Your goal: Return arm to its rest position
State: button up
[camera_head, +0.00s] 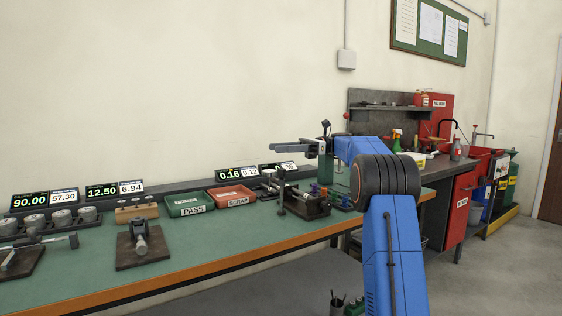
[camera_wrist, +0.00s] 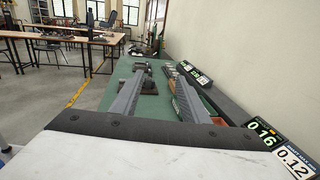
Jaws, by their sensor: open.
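My blue arm (camera_head: 392,245) rises at the right of the head view and bends left over the bench. My gripper (camera_head: 285,146) is level above the back of the green bench (camera_head: 200,250) and points left. In the wrist view my gripper (camera_wrist: 158,78) shows two dark fingers spread apart with nothing between them. The bench lies below and beyond them.
A PASS tray (camera_head: 190,205) and a SCRAP tray (camera_head: 233,195) stand left of the gripper. A vise-like fixture (camera_head: 305,203) is below it. Digital displays (camera_head: 115,188) line the back. The wall is behind; open floor (camera_head: 500,270) lies right.

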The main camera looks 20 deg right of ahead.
jog(key=shift+r, duration=0.6)
jog(key=shift+s+a, duration=0.1)
jog(key=shift+a, duration=0.1)
jog(key=s+a+f+n+t+h, duration=0.1)
jog(key=s+a+f+n+h, duration=0.2)
jog(key=s+a, duration=0.65)
jog(key=s+a+f+n+h, duration=0.1)
jog(key=s+a+f+h, duration=0.25)
jog(key=s, duration=0.25)
jog(key=s+a+f+n+h, duration=0.1)
jog(key=s+a+f+h, duration=0.1)
jog(key=s+a+f, duration=0.4)
jog(key=s+d+f+n+t+h, duration=0.1)
jog(key=s+d+f+n+h, duration=0.2)
jog(key=s+f, duration=0.4)
jog(key=s+d+f+n+t+h, duration=0.1)
jog(key=s+d+f+n+h, duration=0.2)
jog(key=s, duration=0.9)
jog(key=s+d+f+n+t+h, duration=0.1)
jog(key=s+d+f+n+h, duration=0.2)
jog(key=s+f+n, duration=0.4)
notch_tip(320, 180, down, 6)
jog(key=shift+s+r, duration=0.2)
jog(key=shift+s, duration=0.95)
